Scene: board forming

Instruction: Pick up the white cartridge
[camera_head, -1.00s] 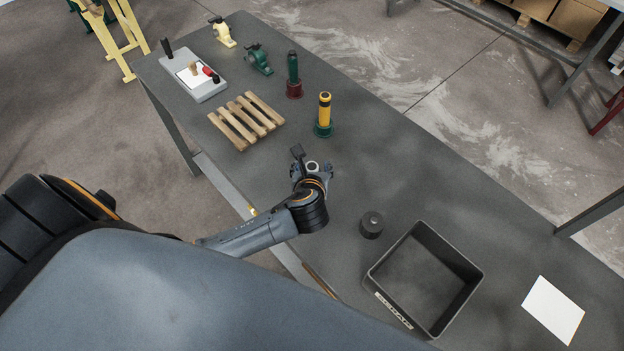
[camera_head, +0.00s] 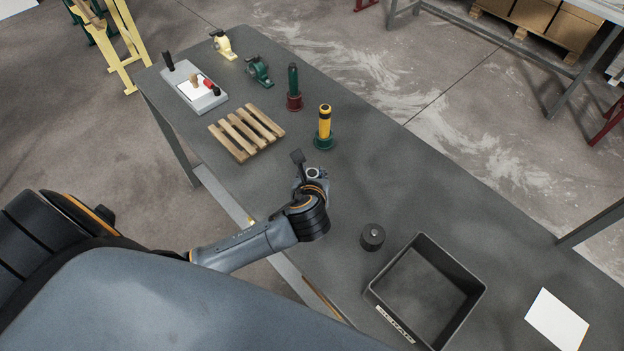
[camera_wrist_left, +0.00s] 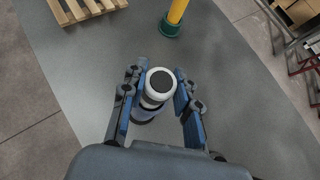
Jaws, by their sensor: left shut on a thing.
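The white cartridge (camera_wrist_left: 159,84) is a round white piece with a dark top. In the left wrist view it stands between the fingers of my left gripper (camera_wrist_left: 159,104), which is shut on it. In the head view the cartridge (camera_head: 313,173) shows only as a small pale ring at the gripper (camera_head: 312,181). The lower part of the cartridge is partly hidden, and I cannot tell whether it touches the table. My right gripper is not in view.
A yellow-and-black cylinder on a green base (camera_head: 324,128) and a wooden pallet (camera_head: 247,131) stand beyond the gripper. A dark round piece (camera_head: 372,237) and an open black bin (camera_head: 380,294) are to the right. The table (camera_head: 400,190) between is bare.

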